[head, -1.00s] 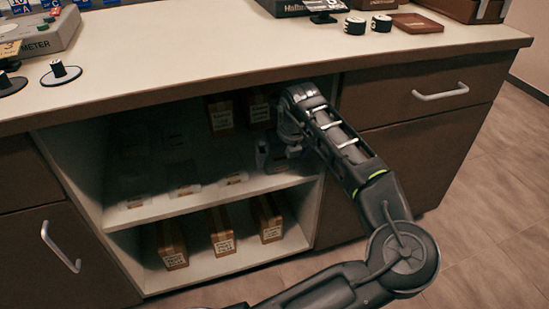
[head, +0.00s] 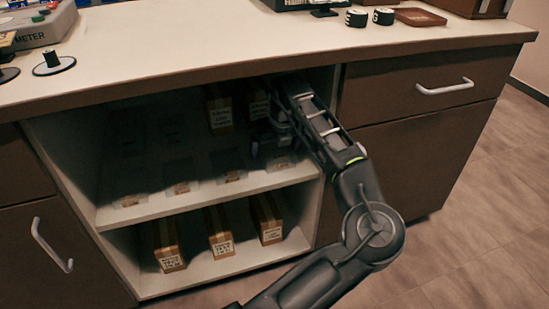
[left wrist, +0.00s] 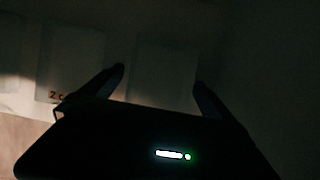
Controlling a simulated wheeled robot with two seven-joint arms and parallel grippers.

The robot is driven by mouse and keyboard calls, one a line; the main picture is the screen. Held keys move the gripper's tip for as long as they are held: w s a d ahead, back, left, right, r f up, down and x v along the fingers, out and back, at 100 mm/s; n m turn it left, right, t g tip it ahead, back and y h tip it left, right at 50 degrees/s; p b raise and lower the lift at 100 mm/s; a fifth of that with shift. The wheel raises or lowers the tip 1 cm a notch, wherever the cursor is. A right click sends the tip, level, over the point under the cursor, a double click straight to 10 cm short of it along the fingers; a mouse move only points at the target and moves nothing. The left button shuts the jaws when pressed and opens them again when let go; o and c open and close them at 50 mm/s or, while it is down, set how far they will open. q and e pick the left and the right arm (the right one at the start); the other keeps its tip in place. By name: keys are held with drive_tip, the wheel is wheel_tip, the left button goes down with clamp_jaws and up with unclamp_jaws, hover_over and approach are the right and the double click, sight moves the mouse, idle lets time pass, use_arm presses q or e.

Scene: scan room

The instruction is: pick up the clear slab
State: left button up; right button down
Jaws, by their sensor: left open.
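Several clear, faintly visible slabs with small tan labels lie on the upper shelf in the head view. One clear slab (head: 282,163) is at the right end of the front row, partly hidden by my arm and gripper. My left gripper (head: 262,146) is inside the cabinet, just above or behind that slab's label. In the dark left wrist view, its two open fingers (left wrist: 159,80) stand on either side of a pale slab (left wrist: 163,62). I cannot tell whether they touch it. Another slab (left wrist: 70,58) with a label lies to the left. My right gripper is not in view.
The shelf board (head: 190,205) runs under the slabs, with boxes (head: 219,232) below. Taller boxes (head: 219,112) stand at the back of the upper shelf. The countertop (head: 190,45) overhangs my arm, and the cabinet's right side wall is close to it.

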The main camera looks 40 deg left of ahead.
use_arm(q)
drive_tip(key=shift+c, duration=0.2)
idle(0.5)
drive_tip(key=c, duration=2)
